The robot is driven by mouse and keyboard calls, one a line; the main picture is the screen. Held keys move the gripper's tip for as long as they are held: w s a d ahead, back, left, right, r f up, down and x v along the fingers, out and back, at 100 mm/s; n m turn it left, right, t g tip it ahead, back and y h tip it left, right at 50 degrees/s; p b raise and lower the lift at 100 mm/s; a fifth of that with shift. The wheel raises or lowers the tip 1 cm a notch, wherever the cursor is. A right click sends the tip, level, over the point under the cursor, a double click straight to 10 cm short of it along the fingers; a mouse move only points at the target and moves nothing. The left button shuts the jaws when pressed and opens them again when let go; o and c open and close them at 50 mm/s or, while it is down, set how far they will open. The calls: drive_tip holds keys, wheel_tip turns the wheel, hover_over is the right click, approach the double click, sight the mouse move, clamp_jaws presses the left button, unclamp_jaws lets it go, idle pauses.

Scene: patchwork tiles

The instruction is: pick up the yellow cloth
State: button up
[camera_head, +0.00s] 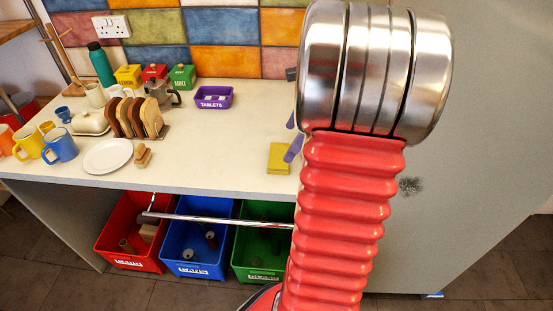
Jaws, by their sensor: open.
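The yellow cloth (279,158) lies folded flat on the pale worktop, close to its front edge, just left of my arm. A purple-handled item (294,148) is at its right side and is partly hidden behind my arm. My arm, a red ribbed sleeve topped by polished metal rings, rises through the right half of the view. My gripper does not show, so I cannot see where it is relative to the cloth.
On the worktop (225,145) left of the cloth is clear space. Farther left are a white plate (108,156), a toast rack (136,118), mugs and a purple tablets tub (213,97). Red, blue (197,263) and green bins stand below, behind a metal rod (220,219).

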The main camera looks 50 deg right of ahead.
sight(280, 154)
drive_tip(key=shift+x, duration=1.15)
drive_tip(key=shift+x, duration=2.6)
drive_tip(key=shift+w+d, duration=0.1)
drive_tip(key=shift+d, duration=0.05)
drive_tip(key=shift+c, duration=0.3)
drive_tip(key=c, duration=0.9)
drive_tip(key=shift+o, duration=0.2)
